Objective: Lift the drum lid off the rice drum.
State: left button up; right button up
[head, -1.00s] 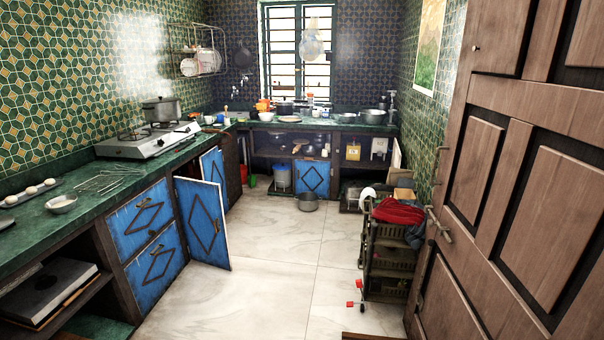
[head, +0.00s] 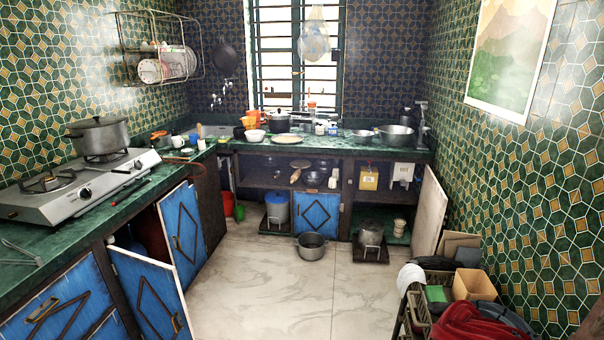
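A grey drum with a blue lid (head: 276,197) stands under the back counter, left of a blue cabinet door. It looks like the rice drum (head: 277,213), and the lid sits on its top. It is small and far off in the head view. Neither of my grippers is in view.
A pot (head: 311,246) stands on the floor before the back counter. Open blue cabinet doors (head: 151,296) jut out at left. A rack with a red cloth (head: 468,324) stands at lower right. The tiled floor (head: 270,285) between is clear.

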aim_at(369, 224)
jog(key=i, duration=3.55)
jog(key=z, duration=1.4)
jog(key=i, duration=0.8)
jog(key=z, duration=0.5)
jog(key=i, duration=0.9)
jog(key=z, duration=0.6)
